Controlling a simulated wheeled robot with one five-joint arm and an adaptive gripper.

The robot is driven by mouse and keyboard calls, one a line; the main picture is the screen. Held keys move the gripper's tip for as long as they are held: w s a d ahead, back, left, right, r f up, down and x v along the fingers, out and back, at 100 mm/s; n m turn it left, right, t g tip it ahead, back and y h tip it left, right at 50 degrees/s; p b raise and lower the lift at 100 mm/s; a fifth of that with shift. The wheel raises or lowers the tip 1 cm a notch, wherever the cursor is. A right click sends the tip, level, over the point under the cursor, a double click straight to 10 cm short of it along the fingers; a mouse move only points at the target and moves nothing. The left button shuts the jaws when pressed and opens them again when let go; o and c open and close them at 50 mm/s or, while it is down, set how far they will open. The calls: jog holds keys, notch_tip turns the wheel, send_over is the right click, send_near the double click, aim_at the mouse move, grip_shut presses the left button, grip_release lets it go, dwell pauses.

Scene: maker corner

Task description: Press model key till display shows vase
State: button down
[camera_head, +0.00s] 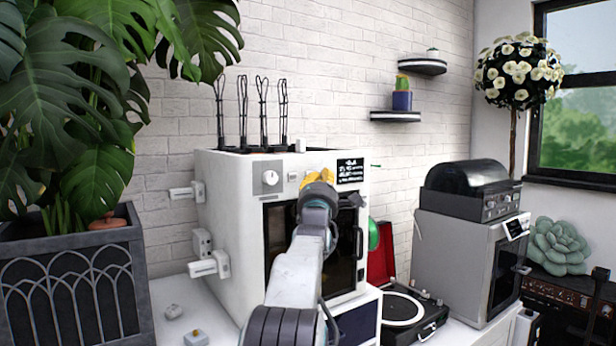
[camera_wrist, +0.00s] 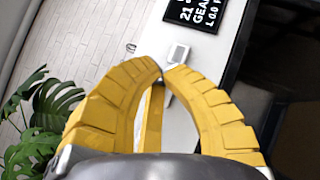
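The white machine (camera_head: 237,215), a box with a dark glass door, stands on the counter. Its black display (camera_head: 350,170) is at the top right of the front. In the wrist view the display (camera_wrist: 195,12) is cut off by the top edge; white text includes the letters "GEA". A small pale square key (camera_wrist: 178,54) sits on the white panel below it; its label cannot be read. My gripper (camera_head: 318,178) has yellow fingers and is in front of the upper panel. In the wrist view its fingertips (camera_wrist: 162,71) meet, empty, just below the key; contact cannot be told.
A round knob (camera_head: 270,178) is left on the panel. A door handle (camera_head: 360,255) is at right. A turntable (camera_head: 405,312) and a grey machine (camera_head: 455,260) stand to the right. A large plant (camera_head: 75,110) fills the left.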

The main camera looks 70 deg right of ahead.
jog(key=shift+w+d, duration=0.5)
jog(key=shift+w, duration=0.15)
dwell(2.5)
jog(key=shift+s+a, duration=0.15)
jog(key=shift+s, duration=0.05)
dwell(0.3)
jog(key=shift+s+a+b, duration=0.35)
jog(key=shift+b, duration=0.35)
dwell(0.7)
